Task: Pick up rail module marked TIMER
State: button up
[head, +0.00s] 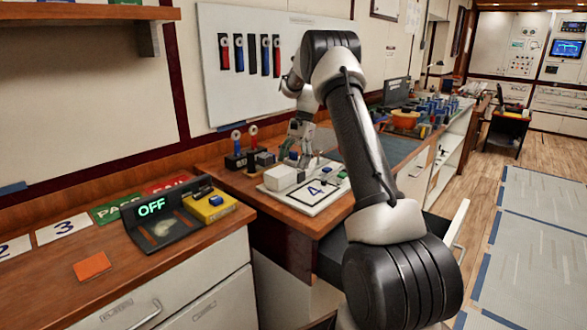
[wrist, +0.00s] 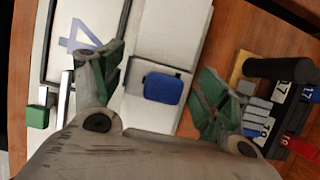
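My gripper (head: 299,158) hangs over the workbench, beside the white block at the left edge of the white board. In the wrist view my gripper (wrist: 160,68) is open, its green-padded fingers apart. Between them in that picture lies a pale module (wrist: 150,122) with a blue block (wrist: 163,88) on it; I cannot tell its height relative to the fingertips. A white block (head: 285,178) shows below the gripper in the head view. I can read no TIMER marking in either view, so I cannot tell which piece bears it.
The white board (head: 310,205) carries a card marked 4 and small green and blue pieces. A dark rack with numbered labels (wrist: 285,110) stands right in the wrist view. An OFF display (head: 152,207) and yellow box (head: 208,208) sit on the nearer counter.

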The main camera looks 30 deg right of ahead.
jog(key=c, duration=0.8)
jog(key=shift+o, duration=0.2)
